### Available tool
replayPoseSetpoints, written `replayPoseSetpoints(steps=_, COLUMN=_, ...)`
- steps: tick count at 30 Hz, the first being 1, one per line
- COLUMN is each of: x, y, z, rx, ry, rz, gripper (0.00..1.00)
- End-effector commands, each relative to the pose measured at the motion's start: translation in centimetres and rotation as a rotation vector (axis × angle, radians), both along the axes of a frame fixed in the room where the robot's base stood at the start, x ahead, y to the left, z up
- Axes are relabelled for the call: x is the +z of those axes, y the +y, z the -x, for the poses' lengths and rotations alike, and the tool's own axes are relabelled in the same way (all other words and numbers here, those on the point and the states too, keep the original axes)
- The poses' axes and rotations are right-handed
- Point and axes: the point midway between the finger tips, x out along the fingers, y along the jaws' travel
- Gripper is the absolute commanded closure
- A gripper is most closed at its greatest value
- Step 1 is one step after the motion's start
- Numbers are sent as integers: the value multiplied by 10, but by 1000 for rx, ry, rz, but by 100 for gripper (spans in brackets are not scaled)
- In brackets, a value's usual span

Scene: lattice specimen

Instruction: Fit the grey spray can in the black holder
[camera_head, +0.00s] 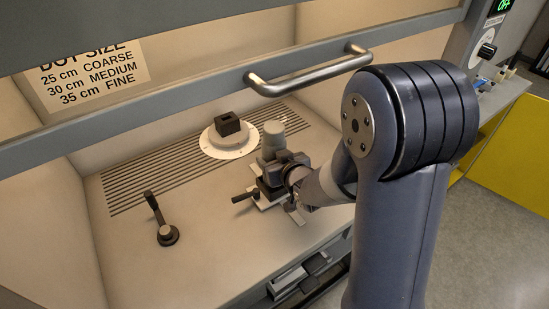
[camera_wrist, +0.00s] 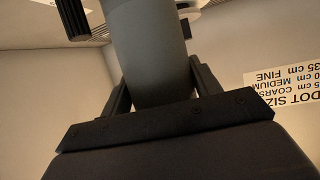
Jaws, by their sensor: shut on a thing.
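The grey spray can (camera_head: 273,130) stands roughly upright over the bench in the head view, right of the white disc. In the wrist view the can (camera_wrist: 150,50) fills the middle between the two dark fingers. My gripper (camera_wrist: 155,90) is shut on it. In the head view my gripper (camera_head: 285,161) is partly hidden by my arm. A black fixture (camera_head: 268,187) with a side handle and pale metal plates sits directly below the can; it may be the black holder. Whether the can touches it cannot be told.
A black block (camera_head: 230,124) sits on a white disc (camera_head: 215,146) at the back. A black lever (camera_head: 164,230) stands at the front left. A metal handle bar (camera_head: 305,71) and the grey sash frame cross above. The bench between lever and fixture is clear.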

Motion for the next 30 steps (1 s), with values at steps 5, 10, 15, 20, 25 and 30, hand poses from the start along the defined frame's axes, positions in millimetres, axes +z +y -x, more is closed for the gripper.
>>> replayPoseSetpoints(steps=5, x=-2, y=0, z=0, rx=0, ry=-3, rz=-1, gripper=64)
replayPoseSetpoints(steps=10, x=-7, y=0, z=0, rx=0, ry=-3, rz=-1, gripper=64)
replayPoseSetpoints(steps=15, x=-11, y=0, z=-1, rx=0, ry=-3, rz=-1, gripper=64)
replayPoseSetpoints(steps=20, x=-15, y=0, z=0, rx=0, ry=-3, rz=-1, gripper=64)
replayPoseSetpoints(steps=25, x=-18, y=0, z=0, rx=0, ry=-3, rz=-1, gripper=64)
replayPoseSetpoints(steps=30, x=-18, y=0, z=0, rx=0, ry=-3, rz=-1, gripper=64)
